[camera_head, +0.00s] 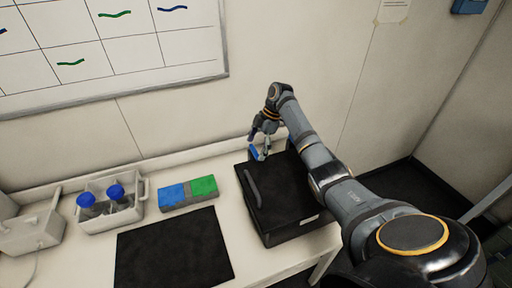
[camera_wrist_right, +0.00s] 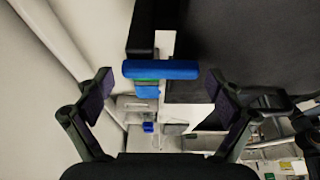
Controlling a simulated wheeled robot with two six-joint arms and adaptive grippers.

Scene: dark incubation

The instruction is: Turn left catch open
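A black box (camera_head: 275,205) with a bar handle (camera_head: 253,186) on its lid stands at the right end of the white bench. A blue catch (camera_head: 254,154) shows at the box's back left corner. In the right wrist view the blue catch (camera_wrist_right: 160,69) is a short bar beside the dark box (camera_wrist_right: 225,45). My right gripper (camera_head: 262,138) is over the back edge of the box, close to the catch. In the wrist view its fingers (camera_wrist_right: 163,92) are wide apart, one on either side of the catch, with gaps between. My left gripper is not in view.
A black mat (camera_head: 173,252) lies left of the box. Behind it are a blue and green block (camera_head: 188,193) and a white carrier (camera_head: 132,210) with blue-capped bottles (camera_head: 116,192). A white device (camera_head: 32,233) stands far left. The wall is close behind the box.

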